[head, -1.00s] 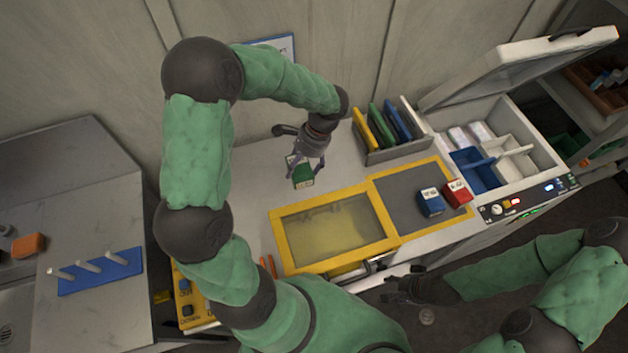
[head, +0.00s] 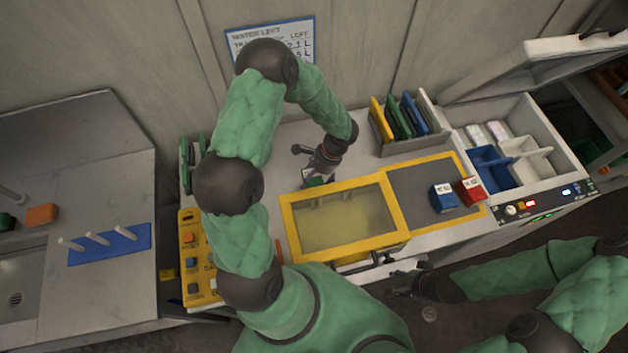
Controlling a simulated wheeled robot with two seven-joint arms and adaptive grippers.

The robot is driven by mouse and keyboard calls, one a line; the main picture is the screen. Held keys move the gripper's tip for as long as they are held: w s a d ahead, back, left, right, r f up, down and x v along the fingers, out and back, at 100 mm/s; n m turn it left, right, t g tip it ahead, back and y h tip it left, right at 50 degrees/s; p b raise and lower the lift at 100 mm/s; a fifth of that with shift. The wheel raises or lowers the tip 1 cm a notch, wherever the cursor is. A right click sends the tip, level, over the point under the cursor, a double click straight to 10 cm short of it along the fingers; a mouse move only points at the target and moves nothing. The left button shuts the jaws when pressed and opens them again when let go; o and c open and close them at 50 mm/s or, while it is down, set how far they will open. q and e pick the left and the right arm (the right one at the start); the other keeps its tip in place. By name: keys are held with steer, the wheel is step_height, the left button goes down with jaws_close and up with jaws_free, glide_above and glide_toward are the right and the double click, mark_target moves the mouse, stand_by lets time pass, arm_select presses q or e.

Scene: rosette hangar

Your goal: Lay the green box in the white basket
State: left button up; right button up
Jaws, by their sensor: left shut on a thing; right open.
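The green box (head: 316,181) is on the worktop behind the yellow-framed window, mostly hidden by my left gripper (head: 318,172). My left gripper is shut on it; I cannot tell whether the box still touches the worktop. The white basket (head: 536,162) sits inside the open white chest at the right, beside a blue basket (head: 492,172). My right gripper (head: 396,284) is open and empty, low in front of the counter.
A blue box (head: 443,198) and a red box (head: 470,189) stand on the grey mat (head: 413,192). A rack (head: 412,143) of coloured plates stands between my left gripper and the chest (head: 555,133). The chest's lid (head: 550,62) is raised.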

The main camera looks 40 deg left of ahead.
arm_select(q)
step_height(320, 180, down, 3)
steer(key=shift+r, duration=0.2)
steer(key=o, duration=1.2)
